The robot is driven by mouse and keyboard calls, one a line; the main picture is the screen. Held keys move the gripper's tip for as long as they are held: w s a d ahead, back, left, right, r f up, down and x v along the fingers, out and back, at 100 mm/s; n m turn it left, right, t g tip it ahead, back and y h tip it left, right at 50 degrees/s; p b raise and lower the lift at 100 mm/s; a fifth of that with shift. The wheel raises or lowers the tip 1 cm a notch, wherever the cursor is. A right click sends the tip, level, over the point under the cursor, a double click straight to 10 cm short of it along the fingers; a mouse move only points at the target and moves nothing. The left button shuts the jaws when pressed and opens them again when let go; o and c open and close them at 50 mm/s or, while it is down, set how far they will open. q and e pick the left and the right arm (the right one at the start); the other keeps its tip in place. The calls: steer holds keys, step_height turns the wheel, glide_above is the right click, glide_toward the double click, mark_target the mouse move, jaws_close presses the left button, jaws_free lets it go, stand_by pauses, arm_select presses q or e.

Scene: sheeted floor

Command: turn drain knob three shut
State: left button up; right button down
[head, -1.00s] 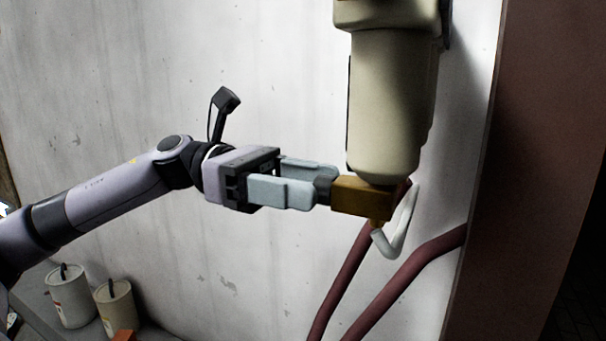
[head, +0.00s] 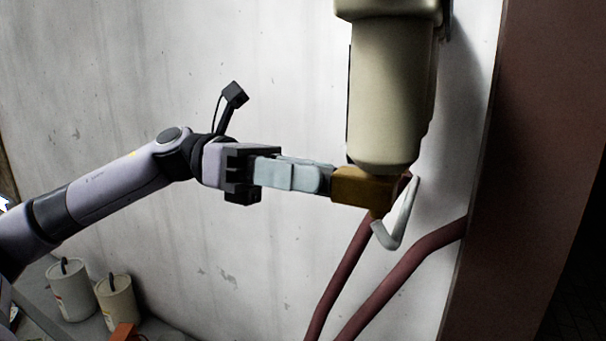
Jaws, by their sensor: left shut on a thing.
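A cream cylindrical housing (head: 385,95) hangs in front of the wall, with a brass-coloured valve block (head: 362,187) at its lower end. A white curved spout (head: 393,232) comes off the block's lower right. My left gripper (head: 320,181) reaches in from the left, its pale fingers level with the block and up against its left end. It is shut on the drain knob at that end. The fingers cover the knob almost fully, so its angle cannot be read. No number shows on it. My right gripper is not in view.
Dark red pipes (head: 400,280) run below the block. A brown-red column (head: 510,170) stands close on the right. White and cream canisters (head: 70,290) and an orange object (head: 124,333) sit at the lower left. The pale wall (head: 270,60) is behind.

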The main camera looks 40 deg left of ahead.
arm_select(q)
steer(key=shift+w+f+n+b, duration=0.1)
steer(key=shift+n+b, duration=0.05)
steer(key=shift+n, duration=3.7)
steer(key=shift+w+f+n+b, duration=0.1)
steer(key=shift+n+b, duration=0.05)
steer(key=shift+n, duration=3.7)
steer(key=o, duration=1)
steer(key=shift+o, duration=0.2)
steer(key=shift+a, duration=0.1)
